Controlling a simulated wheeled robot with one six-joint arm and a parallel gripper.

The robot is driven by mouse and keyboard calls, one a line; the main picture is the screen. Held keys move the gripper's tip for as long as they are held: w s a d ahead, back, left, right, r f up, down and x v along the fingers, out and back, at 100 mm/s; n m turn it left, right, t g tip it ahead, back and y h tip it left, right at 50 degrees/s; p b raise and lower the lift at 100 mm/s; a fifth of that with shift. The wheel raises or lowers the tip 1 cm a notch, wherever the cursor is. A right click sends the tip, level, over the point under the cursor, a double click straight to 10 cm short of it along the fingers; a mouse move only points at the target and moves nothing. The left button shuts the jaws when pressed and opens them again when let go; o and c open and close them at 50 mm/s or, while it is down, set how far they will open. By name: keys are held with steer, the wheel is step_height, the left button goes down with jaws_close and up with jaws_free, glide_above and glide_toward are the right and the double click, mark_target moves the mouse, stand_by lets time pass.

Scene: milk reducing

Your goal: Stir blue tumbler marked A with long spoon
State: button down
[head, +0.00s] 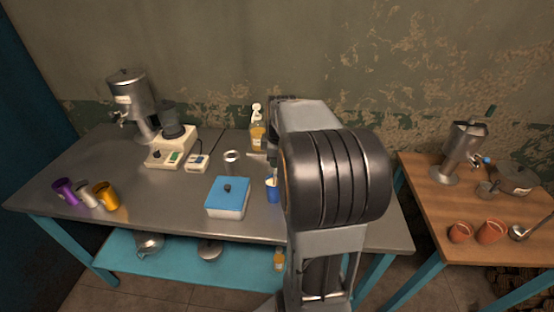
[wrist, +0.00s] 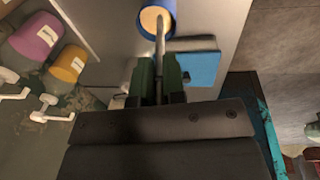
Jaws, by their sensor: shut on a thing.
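The blue tumbler (head: 271,189) stands on the grey table beside the blue-lidded box. The wrist view shows the tumbler (wrist: 171,6) at the top edge, partly cut off, with pale cream contents. A long metal spoon (wrist: 160,45) runs from my gripper (wrist: 158,72) to over the tumbler's mouth, its far end inside. I cannot tell how deep it reaches. My gripper's green fingers are shut on the spoon's handle. In the head view my arm hides most of the gripper. The letter on the tumbler cannot be read.
The blue-lidded box (head: 228,196) is just left of the tumbler. A metal cup (head: 232,162) and a spray bottle (head: 257,128) stand behind. Purple (head: 65,190), white and orange (head: 105,196) cups are at the left. A wooden table (head: 440,208) is at the right.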

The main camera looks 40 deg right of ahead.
step_height(320, 180, up, 6)
steer(key=p, duration=0.4)
steer(key=shift+s+r, duration=0.15)
steer(key=shift+s, duration=0.3)
steer(key=shift+a+p, duration=0.1)
steer(key=shift+p, duration=0.2)
steer(key=shift+r+p, duration=1.9)
steer(key=shift+r, duration=0.6)
